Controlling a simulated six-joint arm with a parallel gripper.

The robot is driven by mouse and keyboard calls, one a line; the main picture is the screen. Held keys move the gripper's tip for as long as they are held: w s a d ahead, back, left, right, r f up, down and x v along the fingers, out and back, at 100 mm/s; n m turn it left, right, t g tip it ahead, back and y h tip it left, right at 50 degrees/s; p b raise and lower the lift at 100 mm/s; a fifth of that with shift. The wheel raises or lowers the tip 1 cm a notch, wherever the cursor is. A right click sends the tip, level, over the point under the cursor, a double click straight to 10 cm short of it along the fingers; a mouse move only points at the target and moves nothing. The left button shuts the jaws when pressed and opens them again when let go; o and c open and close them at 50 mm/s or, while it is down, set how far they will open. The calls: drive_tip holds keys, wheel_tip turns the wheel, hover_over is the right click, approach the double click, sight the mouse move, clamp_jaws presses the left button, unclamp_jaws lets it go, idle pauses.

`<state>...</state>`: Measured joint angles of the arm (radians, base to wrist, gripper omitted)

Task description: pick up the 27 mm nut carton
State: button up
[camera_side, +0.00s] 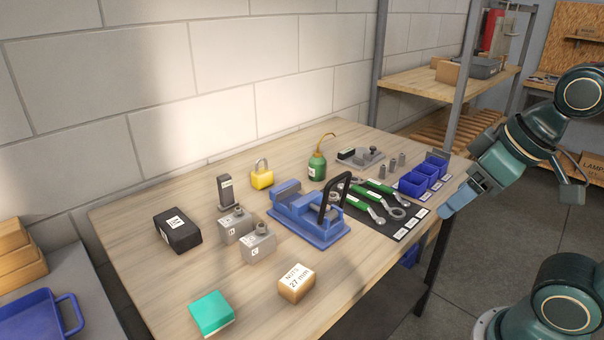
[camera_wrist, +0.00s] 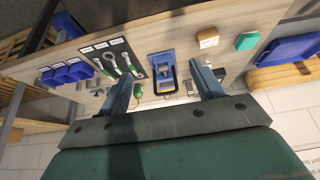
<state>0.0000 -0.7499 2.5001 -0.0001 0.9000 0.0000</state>
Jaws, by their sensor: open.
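The 27 mm nut carton (camera_side: 296,287) is a small tan box with a white label on top, upright near the table's front edge. In the wrist view the carton (camera_wrist: 207,43) lies near the top, right of centre, beyond the fingers. My gripper (camera_side: 458,197) is at the right end of the table, well apart from the carton. In the wrist view my gripper (camera_wrist: 165,76) has its two fingers spread with nothing held between them.
A teal box (camera_side: 211,313) stands left of the carton, grey blocks (camera_side: 258,246) behind it. A blue vise (camera_side: 315,232) with a tall black handle stands between carton and gripper side. Wrenches on a black mat (camera_side: 408,231) and blue bins (camera_side: 419,182) lie right.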

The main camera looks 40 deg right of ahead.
drive_tip(key=w+a+f+n+g+y, duration=0.1)
drive_tip(key=w+a+f+n+g, duration=0.1)
drive_tip(key=w+n, duration=0.4)
drive_tip(key=w+a+f+n+g+y, duration=0.2)
drive_tip(key=w+a+f+n, duration=0.2)
drive_tip(key=w+n, duration=0.3)
drive_tip(key=w+a+f+n+g+y, duration=0.1)
drive_tip(key=w+a+f+n+g, duration=0.1)
drive_tip(key=w+n, duration=0.4)
drive_tip(key=shift+w+a+f+y, duration=0.3)
drive_tip(key=shift+w+a+f, duration=0.6)
drive_tip(key=shift+w, duration=0.65)
approach(296, 274)
drive_tip(key=shift+x, duration=2.55)
drive_tip(key=shift+a, duration=0.1)
